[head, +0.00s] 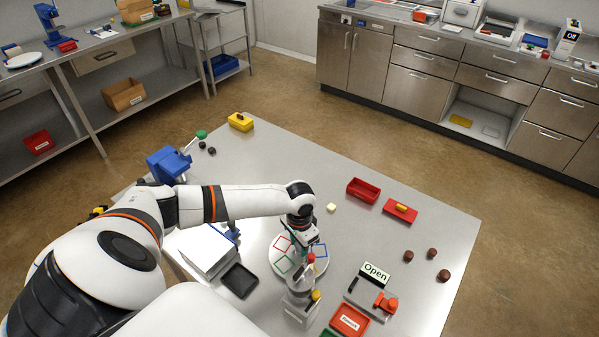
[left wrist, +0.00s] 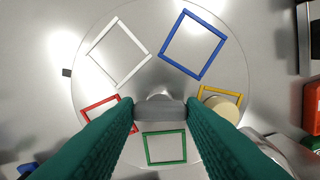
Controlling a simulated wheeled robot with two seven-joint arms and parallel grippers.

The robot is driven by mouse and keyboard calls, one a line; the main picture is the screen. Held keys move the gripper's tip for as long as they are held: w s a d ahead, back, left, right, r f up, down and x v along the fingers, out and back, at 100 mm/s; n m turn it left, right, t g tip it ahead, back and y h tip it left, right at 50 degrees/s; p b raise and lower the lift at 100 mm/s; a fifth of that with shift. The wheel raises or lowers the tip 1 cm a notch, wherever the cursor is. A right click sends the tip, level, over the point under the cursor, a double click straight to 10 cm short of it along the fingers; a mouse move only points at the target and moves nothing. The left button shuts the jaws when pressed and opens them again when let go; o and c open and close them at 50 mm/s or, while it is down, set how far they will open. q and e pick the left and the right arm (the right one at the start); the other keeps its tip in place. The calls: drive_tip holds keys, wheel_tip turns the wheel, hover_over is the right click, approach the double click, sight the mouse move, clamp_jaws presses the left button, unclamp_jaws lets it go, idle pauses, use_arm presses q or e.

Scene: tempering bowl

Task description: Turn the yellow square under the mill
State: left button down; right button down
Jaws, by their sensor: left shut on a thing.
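The round pale turntable (head: 271,259) carries coloured square outlines. In the left wrist view the yellow square (left wrist: 206,91) is at the right, partly covered by a tan round thing (left wrist: 223,109); blue (left wrist: 193,45), white (left wrist: 119,51), red (left wrist: 100,108) and green (left wrist: 165,147) squares lie around it. A pale upright device (head: 299,301), seemingly the mill, stands at the turntable's near edge and hides part of it in the head view. My left gripper (left wrist: 160,110) is shut on the grey centre knob (left wrist: 160,97). My right gripper is not in view.
An open-topped red box (head: 363,190), a red block with a yellow handle (head: 400,210) and several brown pieces (head: 432,253) are to the right. A sign reading Open (head: 375,273) stands near right. A dark tray (head: 239,281) lies left of the turntable. The far table middle is mostly clear.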

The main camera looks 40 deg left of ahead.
use_arm(q)
drive_tip(key=shift+w+r, duration=0.1)
idle(0.4)
drive_tip(key=c, duration=1.2)
unclamp_jaws()
wheel_tip(320, 180, up, 12)
drive_tip(key=b, duration=0.2)
